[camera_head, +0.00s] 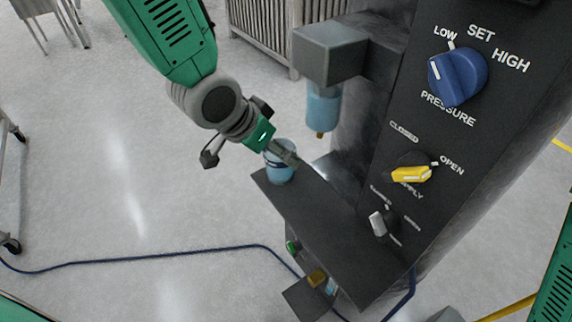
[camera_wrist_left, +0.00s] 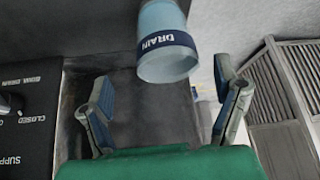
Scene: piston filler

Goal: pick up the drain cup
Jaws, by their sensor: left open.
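The drain cup (camera_head: 279,174) is light blue with a dark blue band. It stands on the far left end of the dark shelf of the machine, below and left of the filler nozzle. In the left wrist view the cup (camera_wrist_left: 163,22) shows the word DRAIN on its band. My left gripper (camera_head: 283,152) is at the cup, partly covering it in the head view. In the left wrist view its two fingers (camera_wrist_left: 164,84) are spread wide, with the cup ahead between their lines and nothing held. My right gripper does not show.
A light blue cylinder with a brass tip (camera_head: 322,108) hangs from a grey block above the shelf (camera_head: 335,225). The black panel carries a blue pressure knob (camera_head: 458,78), a yellow supply knob (camera_head: 411,174) and a small grey knob (camera_head: 378,223). A blue hose (camera_head: 150,258) crosses the floor.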

